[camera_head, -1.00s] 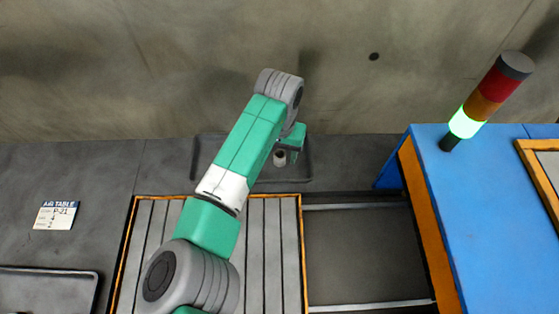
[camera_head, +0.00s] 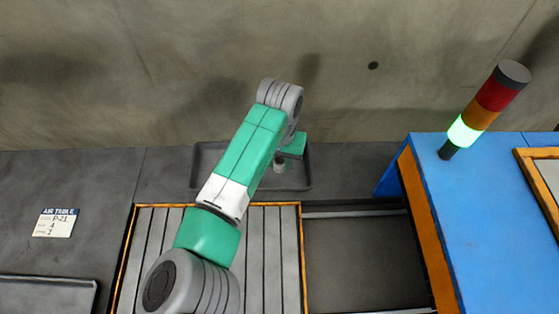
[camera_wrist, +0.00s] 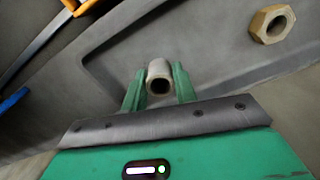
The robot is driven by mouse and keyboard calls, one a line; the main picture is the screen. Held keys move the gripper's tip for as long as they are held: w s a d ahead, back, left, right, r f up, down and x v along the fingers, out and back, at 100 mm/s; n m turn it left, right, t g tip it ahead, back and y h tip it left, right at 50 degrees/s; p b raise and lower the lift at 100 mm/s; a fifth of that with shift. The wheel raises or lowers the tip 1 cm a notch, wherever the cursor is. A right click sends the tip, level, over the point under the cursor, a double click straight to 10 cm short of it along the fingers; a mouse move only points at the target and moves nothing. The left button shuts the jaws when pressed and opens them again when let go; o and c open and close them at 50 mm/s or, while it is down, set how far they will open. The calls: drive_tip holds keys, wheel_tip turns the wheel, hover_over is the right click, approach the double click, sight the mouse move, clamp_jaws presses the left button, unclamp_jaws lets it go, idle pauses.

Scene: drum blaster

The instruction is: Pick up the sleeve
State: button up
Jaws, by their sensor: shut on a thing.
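The sleeve (camera_wrist: 159,76) is a short pale grey tube with a dark bore, its open end facing the wrist camera. My gripper (camera_wrist: 158,83) is shut on it, with one green finger against each side. In the head view the sleeve (camera_head: 279,164) shows as a small light cylinder beneath my green gripper (camera_head: 288,153), over the grey tray (camera_head: 205,160). I cannot tell whether the sleeve touches the tray floor.
A brass hex nut (camera_wrist: 272,24) lies to the right in the wrist view. A slatted, orange-edged table (camera_head: 272,250) is in front of the tray. A blue cabinet (camera_head: 485,220) with a signal tower (camera_head: 485,110), lit green, stands at right. A dark tray (camera_head: 45,290) lies at lower left.

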sight(279, 162)
wheel_tip(279, 162, up, 3)
drive_tip(key=shift+s+a+r+p, duration=0.1)
drive_tip(key=shift+s+p, duration=0.05)
drive_tip(key=shift+p, duration=0.6)
drive_tip(key=s+a+p, duration=0.1)
drive_tip(key=s+a, duration=0.1)
drive_tip(key=s, duration=0.2)
drive_tip(key=s+a+p, duration=0.2)
drive_tip(key=s, duration=0.3)
drive_tip(key=s+a+p, duration=0.1)
drive_tip(key=s+a, duration=0.1)
drive_tip(key=s, duration=0.3)
drive_tip(key=shift+a+r, duration=0.3)
drive_tip(key=shift+r, duration=0.1)
